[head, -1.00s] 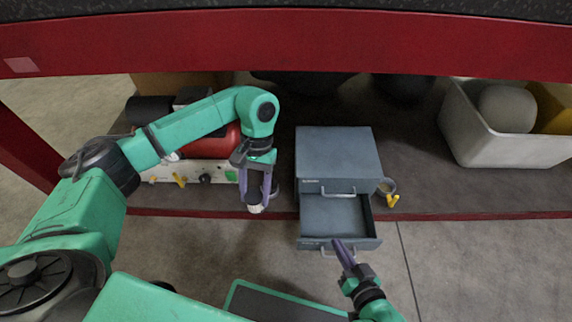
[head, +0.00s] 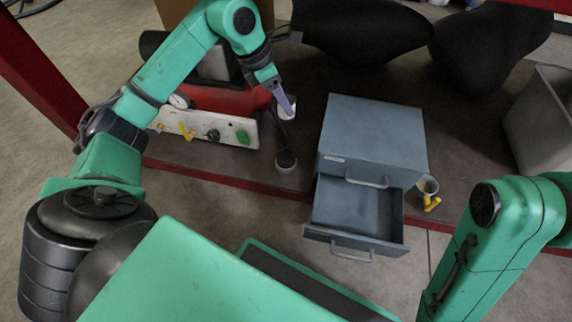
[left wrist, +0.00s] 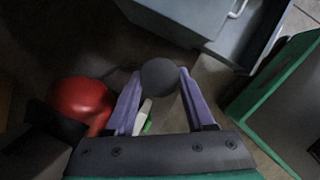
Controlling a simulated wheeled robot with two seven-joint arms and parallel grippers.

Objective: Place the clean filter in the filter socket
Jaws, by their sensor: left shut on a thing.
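My left gripper (head: 284,100) is shut on a small round thing (head: 287,110), pale in the head view, which I take to be the clean filter. In the left wrist view the two purple fingers (left wrist: 158,97) clasp its dark grey round end (left wrist: 159,75). They hold it above the shelf, between the red machine and the grey drawer cabinet. A short dark cylinder (head: 286,161) stands below it near the shelf's front edge; it may be the filter socket, but I cannot tell. The held thing is apart from it. My right gripper is out of view.
The grey cabinet (head: 372,138) has its lower drawer (head: 350,235) pulled out, and it looks empty. A grey cup-like piece with a yellow handle (head: 430,192) is beside it. The red machine (head: 215,98) with its white panel (head: 205,127) stands left. A pale bin (head: 545,120) is at right.

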